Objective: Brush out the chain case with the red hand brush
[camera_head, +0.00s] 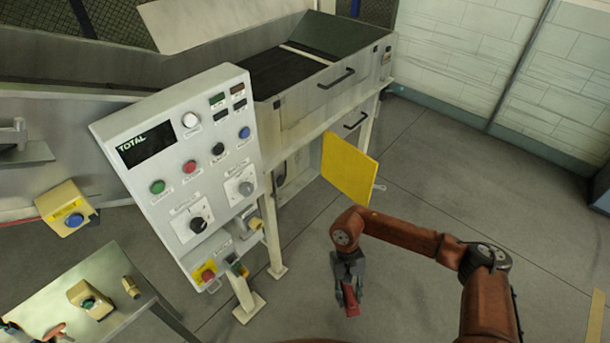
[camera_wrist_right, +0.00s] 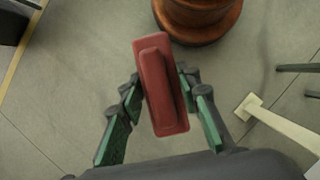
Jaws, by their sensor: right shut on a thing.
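My right gripper (camera_head: 349,282) hangs pointing down over open floor, to the right of the control panel. It is shut on the red hand brush (camera_head: 351,300). In the right wrist view the brush (camera_wrist_right: 155,75) sits between the green-padded fingers, its long red back and raised grip facing the camera; its bristles are hidden. The machine's pale metal housing (camera_head: 325,103) has an open top with a dark slatted interior. A yellow panel (camera_head: 350,168) stands out from its lower side, apart from the gripper. I cannot tell which part is the chain case. My left gripper is not in view.
A control panel (camera_head: 168,205) with buttons and a display stands left of the yellow panel, on a leg with a foot (camera_head: 249,307). A small table (camera_head: 100,265) with parts is at lower left. The floor at right (camera_head: 480,205) is clear.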

